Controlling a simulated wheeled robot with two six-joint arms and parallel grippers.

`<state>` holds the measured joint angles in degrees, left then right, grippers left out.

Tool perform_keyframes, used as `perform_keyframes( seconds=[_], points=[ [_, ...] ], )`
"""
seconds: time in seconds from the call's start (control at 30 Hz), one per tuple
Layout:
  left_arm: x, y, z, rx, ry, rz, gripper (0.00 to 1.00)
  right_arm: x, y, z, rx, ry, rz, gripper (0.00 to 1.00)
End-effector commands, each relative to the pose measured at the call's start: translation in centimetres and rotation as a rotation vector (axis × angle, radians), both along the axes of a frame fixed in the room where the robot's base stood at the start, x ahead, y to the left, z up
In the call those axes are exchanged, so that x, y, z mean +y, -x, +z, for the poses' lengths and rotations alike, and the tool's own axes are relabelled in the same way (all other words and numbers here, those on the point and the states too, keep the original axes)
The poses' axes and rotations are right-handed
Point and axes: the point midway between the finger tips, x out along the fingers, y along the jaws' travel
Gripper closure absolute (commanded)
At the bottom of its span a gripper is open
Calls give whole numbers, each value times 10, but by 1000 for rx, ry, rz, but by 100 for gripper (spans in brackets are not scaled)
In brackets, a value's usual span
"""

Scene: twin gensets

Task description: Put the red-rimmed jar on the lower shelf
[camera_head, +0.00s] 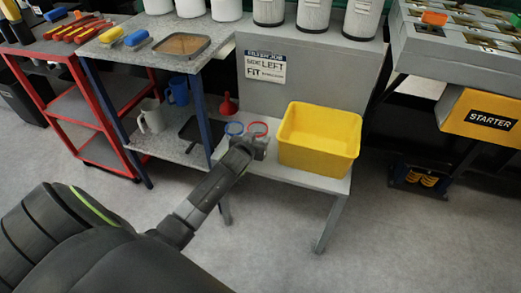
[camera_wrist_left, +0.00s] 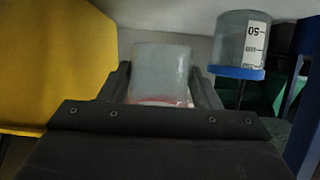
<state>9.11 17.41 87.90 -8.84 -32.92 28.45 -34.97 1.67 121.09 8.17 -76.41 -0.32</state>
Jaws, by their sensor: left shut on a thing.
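In the left wrist view the clear jar body (camera_wrist_left: 160,72) sits between the fingers, with the red rim partly hidden by the gripper. My left gripper (camera_head: 249,146) is shut on this jar. The lower shelf (camera_head: 163,146) of the blue-legged stand is to the left of the gripper. My right gripper is not in view.
A blue-rimmed jar (camera_head: 233,128) stands close left of the held jar. The yellow bin (camera_head: 318,141) is close right.

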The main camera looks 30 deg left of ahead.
Motion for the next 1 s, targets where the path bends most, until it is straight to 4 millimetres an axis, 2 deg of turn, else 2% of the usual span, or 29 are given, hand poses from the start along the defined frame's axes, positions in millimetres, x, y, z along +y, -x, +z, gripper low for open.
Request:
perform_keyframes(
  seconds=[0.17, 0.4, 0.77, 0.8, 0.97, 1.0],
  points=[
    [0, 0, -13, 0, 1, -1, 71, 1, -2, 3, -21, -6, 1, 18],
    [0, 0, -43, 0, 0, -1, 71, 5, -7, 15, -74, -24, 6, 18],
    [0, 0, -46, -1, 0, -1, 71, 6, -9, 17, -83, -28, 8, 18],
    [0, 0, -47, -1, 0, -1, 42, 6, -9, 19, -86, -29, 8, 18],
    [0, 0, -46, -1, 0, -1, 21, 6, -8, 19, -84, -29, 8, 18],
    [0, 0, -46, -1, 0, -1, 21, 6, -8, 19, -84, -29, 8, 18]
  ],
)
